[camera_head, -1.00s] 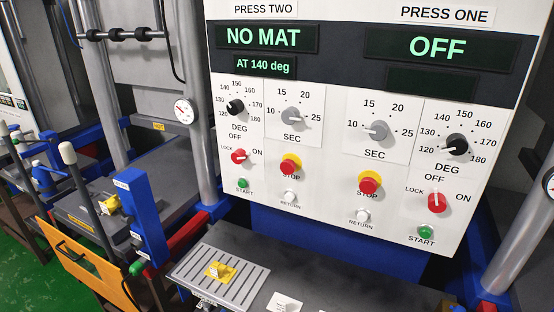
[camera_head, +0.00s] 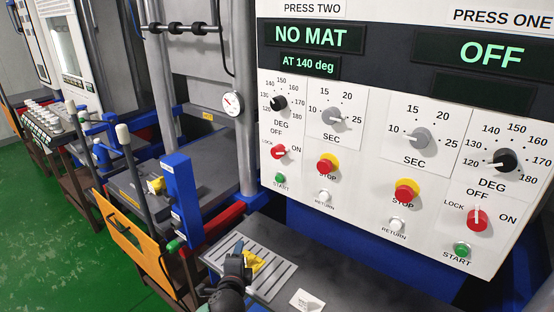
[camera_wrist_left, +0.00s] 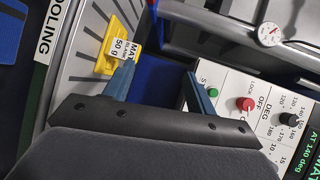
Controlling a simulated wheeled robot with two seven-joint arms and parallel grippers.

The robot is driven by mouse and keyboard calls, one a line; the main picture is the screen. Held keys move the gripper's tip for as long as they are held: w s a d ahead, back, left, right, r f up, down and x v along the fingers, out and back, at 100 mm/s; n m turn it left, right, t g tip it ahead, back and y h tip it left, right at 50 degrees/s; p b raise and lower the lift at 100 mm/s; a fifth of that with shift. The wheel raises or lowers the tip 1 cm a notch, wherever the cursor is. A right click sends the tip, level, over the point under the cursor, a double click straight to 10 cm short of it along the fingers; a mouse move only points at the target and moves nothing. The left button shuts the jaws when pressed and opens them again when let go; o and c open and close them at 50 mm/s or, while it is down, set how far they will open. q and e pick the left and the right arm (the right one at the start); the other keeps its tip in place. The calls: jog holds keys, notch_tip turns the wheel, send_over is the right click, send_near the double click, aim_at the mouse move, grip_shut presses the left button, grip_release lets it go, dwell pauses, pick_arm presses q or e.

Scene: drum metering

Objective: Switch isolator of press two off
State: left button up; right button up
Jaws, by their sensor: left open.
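The press two isolator is a red knob (camera_head: 280,151) at the left of the white panel (camera_head: 370,237), below "DEG". LOCK, OFF and ON are lettered around it. Its white mark seems to point toward ON. The knob also shows at the right of the left wrist view (camera_wrist_left: 245,104). The press two display (camera_head: 311,36) reads "NO MAT". My left gripper (camera_head: 240,252) is open, low in front of the panel and apart from the knob, over the grooved plate. In the left wrist view its fingers (camera_wrist_left: 160,85) are spread with nothing between them. My right gripper is out of view.
A yellow 50 g mat blank tag (camera_head: 253,261) is on the grooved plate (camera_head: 278,284), close beside my left gripper. Press one's red isolator (camera_head: 477,219) points to OFF. A blue upright (camera_head: 183,197) and a lever (camera_head: 135,165) stand left of the panel.

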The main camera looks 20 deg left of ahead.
pick_arm(q)
jog(key=w+r+m+t+h, duration=0.4)
jog(key=w+r+m+t, duration=0.3)
jog(key=r+m, duration=0.5)
jog(key=m+g+h, duration=0.2)
jog(key=m+h, duration=0.8)
jog(key=m, duration=0.8)
send_near(275, 154)
jog(key=w, duration=0.1)
jog(key=p+x, duration=0.1)
jog(key=x, duration=0.2)
jog(key=p+x, duration=0.2)
jog(key=x, duration=0.2)
jog(key=shift+d+r, duration=0.2)
jog(key=shift+r, duration=0.15)
jog(key=shift+w+d+r+p, duration=0.15)
jog(key=shift+w+d+p, duration=0.3)
jog(key=shift+w, duration=0.15)
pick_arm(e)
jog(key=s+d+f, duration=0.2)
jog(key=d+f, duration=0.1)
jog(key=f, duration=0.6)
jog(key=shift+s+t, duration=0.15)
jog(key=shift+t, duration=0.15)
pick_arm(q)
jog(key=c, duration=1)
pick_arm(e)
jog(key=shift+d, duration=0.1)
